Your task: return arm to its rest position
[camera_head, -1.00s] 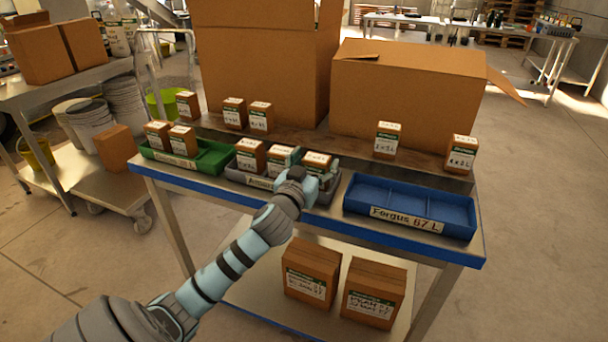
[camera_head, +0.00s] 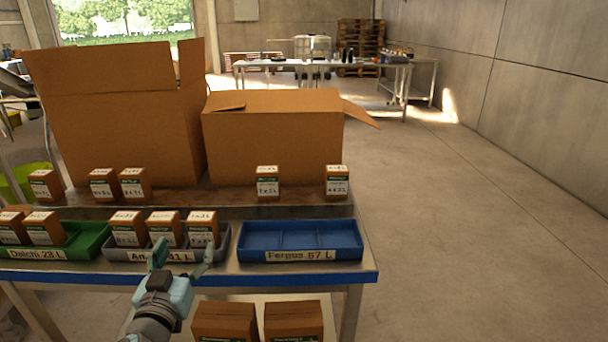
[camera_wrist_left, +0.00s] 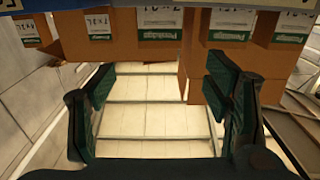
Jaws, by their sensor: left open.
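My left gripper (camera_head: 182,256) is open and empty in the head view, in front of the table's front edge, below the grey tray (camera_head: 124,255). In the left wrist view its two fingers (camera_wrist_left: 160,90) are spread apart with nothing between them. The grey tray holds three small brown boxes in a row, such as the middle one (camera_head: 164,230). The green tray (camera_head: 88,241) to its left holds two small boxes. The blue tray (camera_head: 300,241) labelled Fergus 67 L is empty. My right gripper is in neither view.
Several small boxes stand on the raised shelf (camera_head: 215,212) behind the trays. Two big cardboard boxes (camera_head: 270,140) stand behind them. Two larger packages (camera_head: 225,322) sit under the table. Floor (camera_head: 480,250) to the right of the table is clear.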

